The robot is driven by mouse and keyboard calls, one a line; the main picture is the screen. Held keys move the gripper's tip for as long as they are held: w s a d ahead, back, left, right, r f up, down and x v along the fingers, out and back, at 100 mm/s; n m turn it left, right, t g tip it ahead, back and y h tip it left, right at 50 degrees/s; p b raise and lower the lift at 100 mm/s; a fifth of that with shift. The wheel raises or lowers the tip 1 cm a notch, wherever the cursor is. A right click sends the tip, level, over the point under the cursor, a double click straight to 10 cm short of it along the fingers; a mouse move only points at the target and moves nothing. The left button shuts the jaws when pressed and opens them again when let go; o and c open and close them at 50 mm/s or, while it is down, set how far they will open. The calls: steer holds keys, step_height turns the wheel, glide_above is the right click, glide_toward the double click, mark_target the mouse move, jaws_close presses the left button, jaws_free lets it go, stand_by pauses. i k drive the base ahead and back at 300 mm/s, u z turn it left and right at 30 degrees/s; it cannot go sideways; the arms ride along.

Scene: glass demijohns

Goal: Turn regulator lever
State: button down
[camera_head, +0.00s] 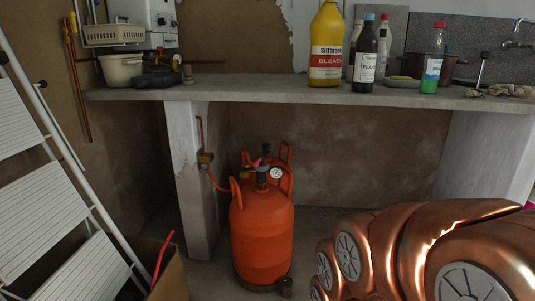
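An orange gas cylinder (262,236) stands upright on the floor below the counter, left of the middle. A regulator (262,177) with a dark greenish body sits on its top between the collar handles. A small pink-red part, which looks like the regulator lever (256,162), shows at its upper left, too small to tell its setting. A round white gauge (276,173) is beside the regulator. An orange hose (215,180) runs left to a brass valve on the pillar. My copper-coloured arm fills the lower right, apart from the cylinder. My gripper's fingers are not in view.
A white pillar (192,180) is to the left. A white stepladder (45,190) and cardboard box (172,277) stand at left.

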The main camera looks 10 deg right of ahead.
mark_target(258, 163)
steer(key=u, duration=0.15)
steer(key=i, duration=0.9)
steer(key=u, duration=0.55)
